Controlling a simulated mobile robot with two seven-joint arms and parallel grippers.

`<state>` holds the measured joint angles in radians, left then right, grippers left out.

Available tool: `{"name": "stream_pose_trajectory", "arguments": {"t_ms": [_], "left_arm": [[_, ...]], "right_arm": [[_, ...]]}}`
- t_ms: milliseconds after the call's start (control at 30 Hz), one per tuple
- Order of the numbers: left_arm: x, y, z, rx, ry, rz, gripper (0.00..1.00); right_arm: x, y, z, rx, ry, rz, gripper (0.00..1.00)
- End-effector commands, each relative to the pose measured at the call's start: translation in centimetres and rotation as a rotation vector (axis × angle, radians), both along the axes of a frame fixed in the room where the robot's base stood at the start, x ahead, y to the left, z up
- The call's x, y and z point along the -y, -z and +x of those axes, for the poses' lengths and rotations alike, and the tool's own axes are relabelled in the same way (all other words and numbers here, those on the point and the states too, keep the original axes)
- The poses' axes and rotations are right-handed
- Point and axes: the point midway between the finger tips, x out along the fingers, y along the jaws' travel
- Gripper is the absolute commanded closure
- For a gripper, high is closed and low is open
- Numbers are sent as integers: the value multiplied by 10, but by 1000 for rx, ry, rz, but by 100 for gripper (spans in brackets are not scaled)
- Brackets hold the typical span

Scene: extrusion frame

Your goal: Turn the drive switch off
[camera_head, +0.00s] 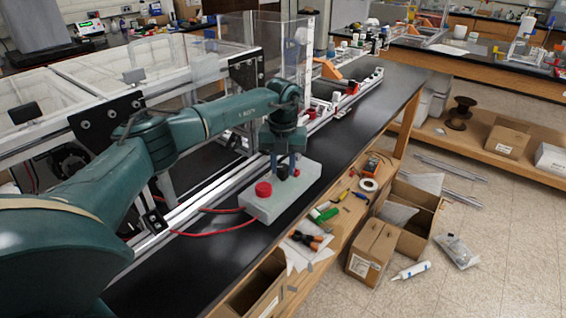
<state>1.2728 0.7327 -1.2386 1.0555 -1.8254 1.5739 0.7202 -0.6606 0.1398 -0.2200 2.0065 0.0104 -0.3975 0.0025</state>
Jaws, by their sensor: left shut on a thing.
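A light grey control box (298,188) sits on the black bench top, near its front edge. A red mushroom button (263,189) stands on the box's left part. The drive switch (283,173), a small dark knob, is on top of the box to the right of the button. My left gripper (284,168) reaches down from above and is shut on this knob. The fingers cover much of the knob, so I cannot tell which way it points. My right gripper is out of view.
A red cable (215,231) runs from the box leftward over the bench. The aluminium extrusion frame (185,213) with clear panels stands behind. The black bench top (385,90) is clear farther right.

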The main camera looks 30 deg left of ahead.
Motion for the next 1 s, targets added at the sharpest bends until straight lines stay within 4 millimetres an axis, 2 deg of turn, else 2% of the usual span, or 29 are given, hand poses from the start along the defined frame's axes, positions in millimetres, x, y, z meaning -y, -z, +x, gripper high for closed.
{"name": "stream_pose_trajectory", "arguments": {"t_ms": [533, 567, 600, 833, 1000], "left_arm": [[0, -1, 1, 5, -28, -1, 93], [0, -1, 1, 5, -28, -1, 70], [0, -1, 1, 5, -28, -1, 66], [0, -1, 0, 2, -27, 0, 48], [0, 0, 0, 1, -26, 0, 48]], "right_arm": [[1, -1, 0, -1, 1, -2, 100], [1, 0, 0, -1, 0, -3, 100], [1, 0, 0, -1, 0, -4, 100], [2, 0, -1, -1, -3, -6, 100], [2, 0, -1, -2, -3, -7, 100]]}}
